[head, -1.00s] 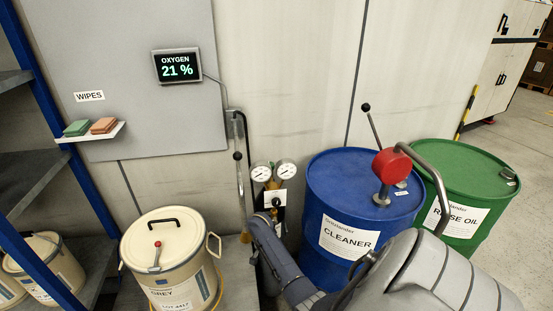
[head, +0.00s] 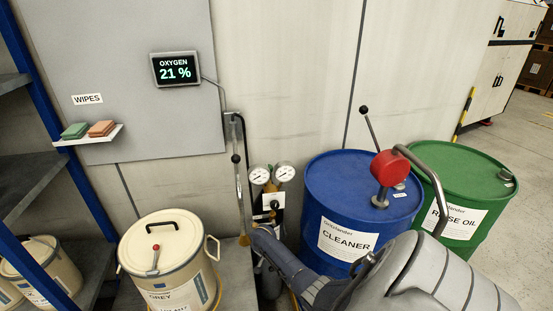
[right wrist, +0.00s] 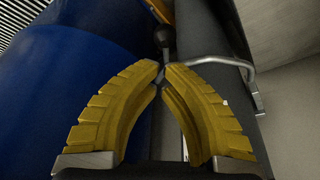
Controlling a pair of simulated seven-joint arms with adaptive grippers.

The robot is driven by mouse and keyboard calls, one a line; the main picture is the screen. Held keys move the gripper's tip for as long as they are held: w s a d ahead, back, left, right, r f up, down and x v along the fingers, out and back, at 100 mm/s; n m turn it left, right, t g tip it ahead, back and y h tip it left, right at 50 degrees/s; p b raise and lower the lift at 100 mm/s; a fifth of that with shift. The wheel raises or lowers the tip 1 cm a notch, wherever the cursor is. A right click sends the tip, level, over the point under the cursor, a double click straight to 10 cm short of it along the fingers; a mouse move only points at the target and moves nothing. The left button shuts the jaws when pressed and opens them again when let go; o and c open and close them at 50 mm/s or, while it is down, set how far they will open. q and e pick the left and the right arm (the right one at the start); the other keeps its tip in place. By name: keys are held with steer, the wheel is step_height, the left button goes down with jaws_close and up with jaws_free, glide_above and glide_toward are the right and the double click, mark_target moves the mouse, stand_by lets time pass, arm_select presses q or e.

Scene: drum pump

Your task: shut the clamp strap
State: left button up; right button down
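A thin metal bar stands upright against the wall beside the gauges (head: 272,174), with a black ball knob (head: 236,158) on a rod along it. I take this to be the clamp strap (head: 240,195), but cannot be sure. My right gripper (head: 245,240) is at its lower end, mostly hidden by my arm. In the right wrist view, my yellow right gripper fingers (right wrist: 162,68) bow inward, their tips close together with a narrow gap. A black knob (right wrist: 163,35) on a grey stalk lies just beyond the tips. Whether they grip the stalk is unclear. A bent metal bar (right wrist: 215,62) runs to the right.
A blue drum (head: 325,185) stands right of the gauges, with a green drum (head: 480,175) behind it. A cream pail (head: 165,260) stands left of my arm. A small wipes shelf (head: 90,140) juts from the wall panel.

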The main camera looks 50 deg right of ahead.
steer(key=shift+x, duration=1.25)
